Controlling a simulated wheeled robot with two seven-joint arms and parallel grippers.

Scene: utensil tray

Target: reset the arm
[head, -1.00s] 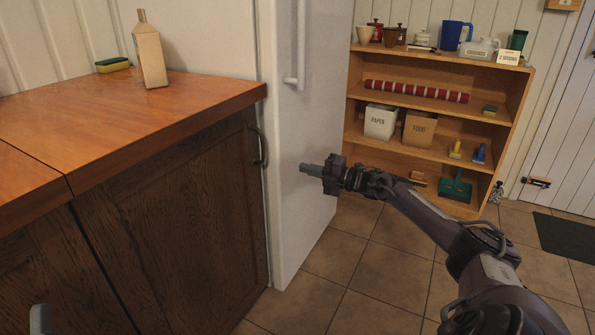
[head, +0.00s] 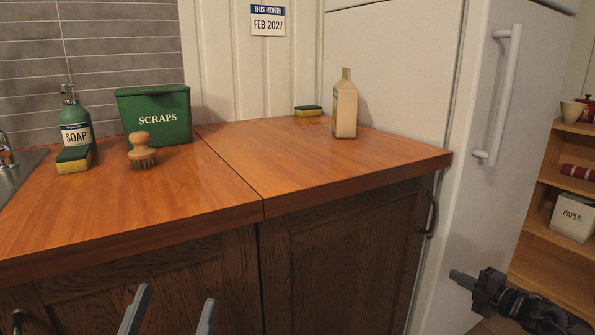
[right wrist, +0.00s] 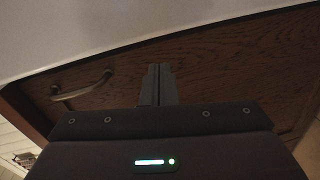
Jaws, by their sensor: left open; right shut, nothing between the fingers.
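My right arm comes in at the lower right of the head view. Its right gripper (head: 464,279) is shut and empty, in front of the white fridge and below the counter top's height. In the right wrist view its fingers (right wrist: 157,84) are together, with a dark wooden cabinet door behind them. My left gripper (head: 172,318) shows at the bottom of the head view as two grey fingers standing apart. It is open with nothing between the fingers, in front of the lower cabinets. The rest of the left arm is out of view.
The wooden counter (head: 220,185) holds a soap bottle (head: 76,125), sponges, a brush (head: 142,150), a green scraps bin (head: 155,115) and a beige bottle (head: 344,108). The fridge (head: 470,150) stands right of it, then a shelf (head: 560,185) with a paper box (head: 572,216).

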